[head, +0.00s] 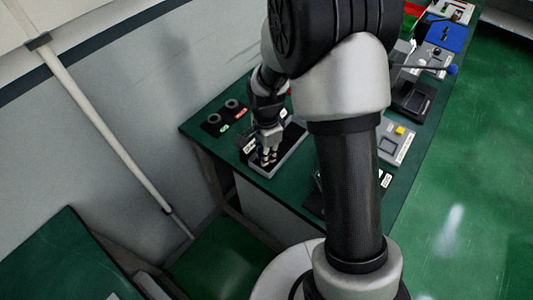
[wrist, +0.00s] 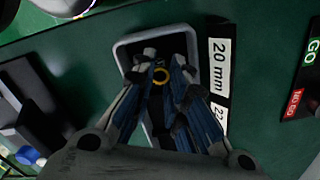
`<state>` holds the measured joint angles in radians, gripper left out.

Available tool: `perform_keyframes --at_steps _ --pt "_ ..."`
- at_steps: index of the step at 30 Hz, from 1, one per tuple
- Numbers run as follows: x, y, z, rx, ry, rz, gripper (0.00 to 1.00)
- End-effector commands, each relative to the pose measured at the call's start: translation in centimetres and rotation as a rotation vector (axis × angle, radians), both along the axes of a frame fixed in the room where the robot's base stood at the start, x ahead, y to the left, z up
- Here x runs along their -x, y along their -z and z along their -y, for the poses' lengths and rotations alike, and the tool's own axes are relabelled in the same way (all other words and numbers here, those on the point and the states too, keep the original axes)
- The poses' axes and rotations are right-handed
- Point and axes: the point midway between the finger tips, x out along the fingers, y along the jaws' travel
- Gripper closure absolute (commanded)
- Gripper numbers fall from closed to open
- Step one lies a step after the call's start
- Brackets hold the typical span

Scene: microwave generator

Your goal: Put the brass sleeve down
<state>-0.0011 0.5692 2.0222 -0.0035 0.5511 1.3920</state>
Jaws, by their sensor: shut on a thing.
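The brass sleeve (wrist: 161,75) shows in the wrist view as a small yellow ring between my fingertips. My gripper (wrist: 163,80) is shut on it. The sleeve is over a grey-rimmed tray with a dark inside (wrist: 124,48). I cannot tell whether the sleeve touches the tray floor. In the head view my gripper (head: 268,158) points down into the same tray (head: 292,148) near the green table's far left end. The sleeve cannot be made out in the head view.
A "20 mm" label (wrist: 219,66) lies beside the tray, with another partly hidden label below it. A dark block with two round parts and GO / NO GO labels (head: 224,118) stands behind left. A black device (head: 412,98) and other fixtures line the table to the right.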

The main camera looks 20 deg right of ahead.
Motion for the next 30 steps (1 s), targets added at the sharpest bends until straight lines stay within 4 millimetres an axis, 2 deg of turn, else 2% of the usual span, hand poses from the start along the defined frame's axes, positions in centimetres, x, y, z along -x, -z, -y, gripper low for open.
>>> perform_keyframes --at_steps 4,5,8,19,23,30 --pt "0.0 0.4 0.0 0.0 0.0 0.0 1.0" --pt "0.0 0.4 0.0 0.0 0.0 0.0 0.86" --pt "0.0 0.3 0.0 0.0 0.0 0.0 0.79" --pt "0.0 0.0 0.0 0.0 0.0 0.0 0.78" --pt "-0.1 -1.6 0.0 0.0 0.0 0.004 0.78" --pt "-0.1 -6.9 0.0 0.0 0.0 0.005 0.78"
